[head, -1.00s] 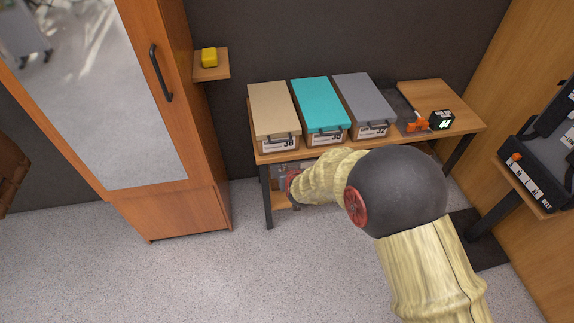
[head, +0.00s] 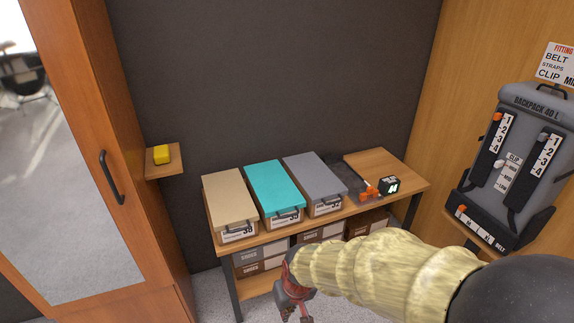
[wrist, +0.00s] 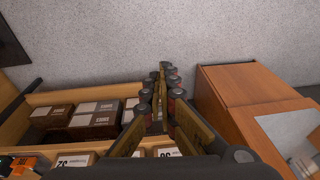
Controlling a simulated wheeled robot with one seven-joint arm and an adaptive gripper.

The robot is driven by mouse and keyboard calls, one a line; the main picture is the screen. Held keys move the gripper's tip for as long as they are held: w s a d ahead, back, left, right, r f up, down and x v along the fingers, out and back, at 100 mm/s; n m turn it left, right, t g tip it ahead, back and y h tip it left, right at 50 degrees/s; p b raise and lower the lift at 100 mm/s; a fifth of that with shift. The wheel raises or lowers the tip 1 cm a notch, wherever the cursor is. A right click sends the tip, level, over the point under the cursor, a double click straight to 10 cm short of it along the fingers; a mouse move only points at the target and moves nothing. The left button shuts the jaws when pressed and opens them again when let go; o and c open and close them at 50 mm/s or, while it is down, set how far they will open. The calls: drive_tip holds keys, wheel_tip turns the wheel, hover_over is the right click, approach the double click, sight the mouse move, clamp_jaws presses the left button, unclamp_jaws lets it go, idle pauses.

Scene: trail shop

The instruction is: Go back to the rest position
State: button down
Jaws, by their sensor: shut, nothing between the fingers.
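My gripper (head: 297,312) is at the lower middle of the head view, in front of the shoe bench (head: 262,240), pointing down, with its tips at the picture's lower edge. In the wrist view my gripper's fingers (wrist: 160,82) come together with nothing between them. My arm, in a pale yellow sleeve, reaches in from the lower right and hides part of the bench's lower shelf.
Tan (head: 230,202), teal (head: 273,190) and grey (head: 315,180) shoe boxes stand on the bench. An orange-and-black device (head: 369,194) lies to their right. A mirrored cabinet (head: 110,200) stands left. A yellow block (head: 161,154) sits on a wall shelf. A backpack display (head: 515,150) is right.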

drive_tip(key=s+d+r+m+t+p, duration=0.1)
drive_tip(key=s+d+r, duration=0.3)
drive_tip(key=r, duration=0.5)
drive_tip(key=s+d+r+m+t+h+p, duration=0.1)
drive_tip(key=s+d+r, duration=0.3)
drive_tip(key=d+r, duration=0.4)
drive_tip(key=s+d+r+m+t+p, duration=0.2)
drive_tip(key=s+d+r, duration=0.3)
drive_tip(key=r, duration=0.6)
drive_tip(key=shift+d+r+p, duration=0.2)
drive_tip(key=shift+d+p, duration=0.4)
drive_tip(key=shift+d, duration=0.5)
